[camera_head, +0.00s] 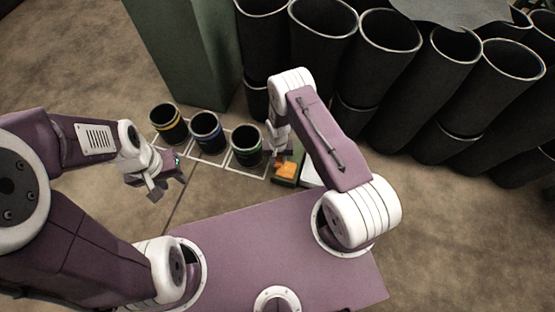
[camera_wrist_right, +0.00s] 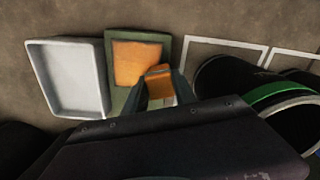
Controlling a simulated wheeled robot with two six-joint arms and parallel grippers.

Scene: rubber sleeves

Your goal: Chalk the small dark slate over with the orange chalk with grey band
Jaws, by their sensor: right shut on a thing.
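The small slate (camera_wrist_right: 123,97) has an olive-green frame, and an orange layer (camera_wrist_right: 137,60) covers most of its face in the right wrist view. My right gripper (camera_wrist_right: 161,90) is shut on the orange chalk (camera_wrist_right: 159,80), held over the slate's lower right part. I cannot tell whether the chalk touches the face. A grey band on it is not clear. In the head view the slate (camera_head: 287,182) lies below my right forearm, which partly hides that gripper.
A white tray (camera_wrist_right: 67,113) lies beside the slate. Several dark cups with yellow (camera_head: 168,125), blue (camera_head: 207,132) and green (camera_head: 247,146) bands stand in white outlined squares. A green block (camera_head: 188,60) and large black tubes (camera_head: 389,45) stand behind.

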